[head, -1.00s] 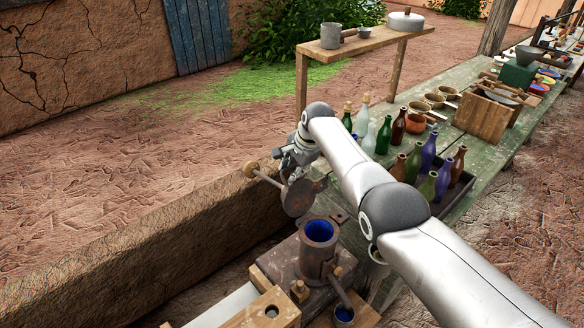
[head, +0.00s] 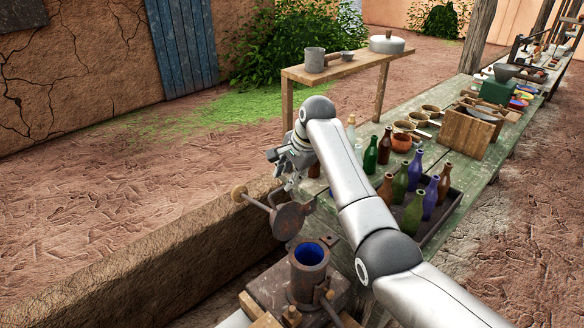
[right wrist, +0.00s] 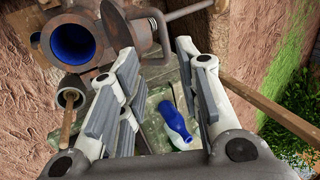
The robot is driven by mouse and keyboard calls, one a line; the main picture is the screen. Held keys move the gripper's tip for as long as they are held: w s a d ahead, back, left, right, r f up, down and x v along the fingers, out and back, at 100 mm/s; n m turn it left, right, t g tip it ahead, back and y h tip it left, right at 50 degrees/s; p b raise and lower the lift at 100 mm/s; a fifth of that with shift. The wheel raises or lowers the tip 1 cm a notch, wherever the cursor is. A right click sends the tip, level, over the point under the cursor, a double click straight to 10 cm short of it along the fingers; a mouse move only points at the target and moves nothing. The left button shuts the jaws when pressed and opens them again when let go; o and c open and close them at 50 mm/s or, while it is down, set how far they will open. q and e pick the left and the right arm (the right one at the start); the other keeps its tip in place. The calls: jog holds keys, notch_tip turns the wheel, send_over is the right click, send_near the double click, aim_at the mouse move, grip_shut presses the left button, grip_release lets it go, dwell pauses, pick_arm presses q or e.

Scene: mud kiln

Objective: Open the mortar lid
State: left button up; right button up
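The mortar (head: 307,277) is a rusty brown metal cylinder, and its blue interior shows from above in the head view. Its round lid (head: 290,220) stands tilted up off the opening at the far side, with a rod and round wooden knob (head: 238,193) pointing left. In the right wrist view the open mortar (right wrist: 70,42) is at upper left, with the lid edge-on beside it. My right gripper (head: 284,170) is just above and behind the lid. Its fingers are spread and empty in the right wrist view (right wrist: 160,78). My left gripper is out of view.
A green table (head: 470,150) at right carries several bottles, some in a dark tray (head: 440,228), and a wooden box (head: 465,135). A raised wooden shelf (head: 335,68) stands behind the arm. A low mud wall (head: 150,265) runs at left.

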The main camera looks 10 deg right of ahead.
jog(key=shift+v, duration=1.6)
